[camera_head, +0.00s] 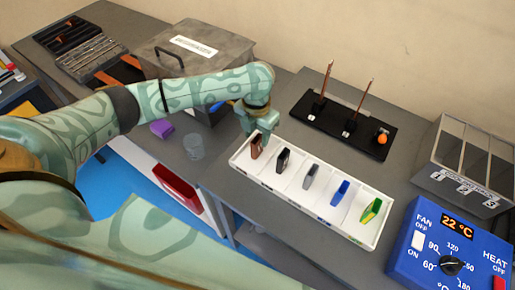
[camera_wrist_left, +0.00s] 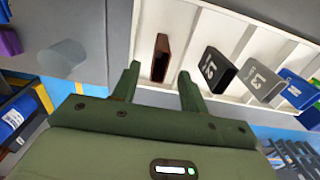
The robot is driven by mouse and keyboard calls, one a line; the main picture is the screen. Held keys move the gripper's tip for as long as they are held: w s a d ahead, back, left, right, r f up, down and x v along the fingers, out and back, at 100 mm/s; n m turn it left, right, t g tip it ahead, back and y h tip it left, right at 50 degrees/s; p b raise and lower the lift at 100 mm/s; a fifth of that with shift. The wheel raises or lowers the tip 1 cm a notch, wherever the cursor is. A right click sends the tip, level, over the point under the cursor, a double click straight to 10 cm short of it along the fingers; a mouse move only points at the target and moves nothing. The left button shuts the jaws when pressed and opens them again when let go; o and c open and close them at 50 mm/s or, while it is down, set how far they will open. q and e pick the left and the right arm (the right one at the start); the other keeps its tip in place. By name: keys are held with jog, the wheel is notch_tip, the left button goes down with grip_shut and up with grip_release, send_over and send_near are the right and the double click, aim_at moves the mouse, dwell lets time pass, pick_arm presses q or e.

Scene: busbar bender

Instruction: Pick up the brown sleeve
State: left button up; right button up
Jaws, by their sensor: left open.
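The brown sleeve (camera_head: 256,146) stands in the leftmost compartment of the white tray (camera_head: 303,205) in the head view. In the left wrist view the same brown sleeve (camera_wrist_left: 160,58) shows ahead of and between my left gripper's fingers. My left gripper (camera_head: 256,128) is over the tray's left end, right by the sleeve. Its two fingers (camera_wrist_left: 155,88) are spread apart with nothing gripped. The gripper hides part of the sleeve in the head view. My right gripper is not in view.
Black (camera_head: 283,160), grey (camera_head: 310,176), blue (camera_head: 340,193) and green-yellow (camera_head: 370,211) sleeves stand in the other compartments. A translucent cup (camera_head: 194,147) is left of the tray. Behind are a black pegged base (camera_head: 342,128) and a lidded degreaser box (camera_head: 190,55). A blue heater control (camera_head: 450,245) is at right.

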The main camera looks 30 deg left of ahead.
aim_at(257, 147)
pick_arm(q)
jog(key=f+b, duration=0.1)
jog(key=f, duration=0.2)
jog(key=f+b, duration=0.1)
jog(key=f, duration=0.2)
jog(key=shift+w+f, duration=0.2)
jog(key=shift+f, duration=0.2)
jog(key=shift+r, duration=0.1)
grip_shut()
